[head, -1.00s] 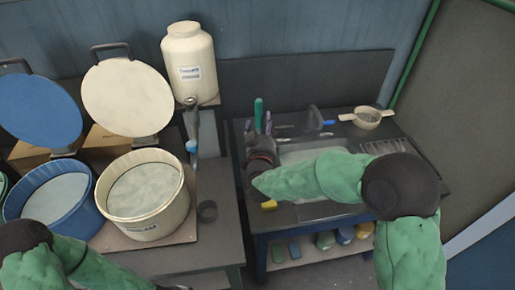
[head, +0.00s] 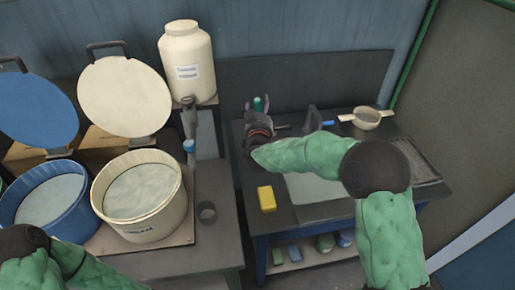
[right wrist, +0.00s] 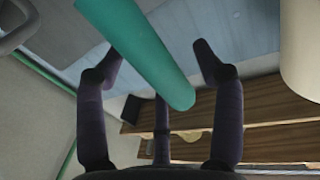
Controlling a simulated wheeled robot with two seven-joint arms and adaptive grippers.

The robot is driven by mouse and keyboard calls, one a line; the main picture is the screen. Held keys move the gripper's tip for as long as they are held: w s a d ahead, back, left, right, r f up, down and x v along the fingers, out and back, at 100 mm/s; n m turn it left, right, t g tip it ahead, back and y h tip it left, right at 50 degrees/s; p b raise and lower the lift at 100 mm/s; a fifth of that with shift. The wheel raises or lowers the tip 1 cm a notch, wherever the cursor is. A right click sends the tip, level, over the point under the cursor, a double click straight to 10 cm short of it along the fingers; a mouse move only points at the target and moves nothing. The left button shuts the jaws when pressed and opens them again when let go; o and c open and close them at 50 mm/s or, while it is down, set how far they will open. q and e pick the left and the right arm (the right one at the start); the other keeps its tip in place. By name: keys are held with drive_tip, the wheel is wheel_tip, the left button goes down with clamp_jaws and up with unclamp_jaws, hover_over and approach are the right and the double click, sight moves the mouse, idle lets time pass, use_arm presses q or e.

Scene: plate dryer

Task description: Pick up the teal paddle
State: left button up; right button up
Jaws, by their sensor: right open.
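The teal paddle shows as a small upright teal piece (head: 257,103) at the back left of the right-hand table in the head view. In the right wrist view its round teal bar (right wrist: 138,48) runs from the top edge down between my fingers, its blunt end toward the camera. My right gripper (head: 257,104) is at the paddle, with one dark finger on either side. The right wrist view shows these fingers (right wrist: 158,58) spread apart, with gaps beside the bar. The lower paddle is hidden behind my wrist. My left gripper is out of view; only my left arm shows.
A yellow block (head: 267,198) lies at the table's front left. A strainer (head: 366,118) and a dark upright holder (head: 313,118) stand behind my right forearm. A cream tub (head: 140,197), a blue tub (head: 45,200) and a white jar (head: 188,62) are to the left.

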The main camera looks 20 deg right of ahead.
drive_tip(key=shift+r, duration=0.1)
drive_tip(key=c, duration=1.3)
drive_tip(key=shift+o, duration=0.2)
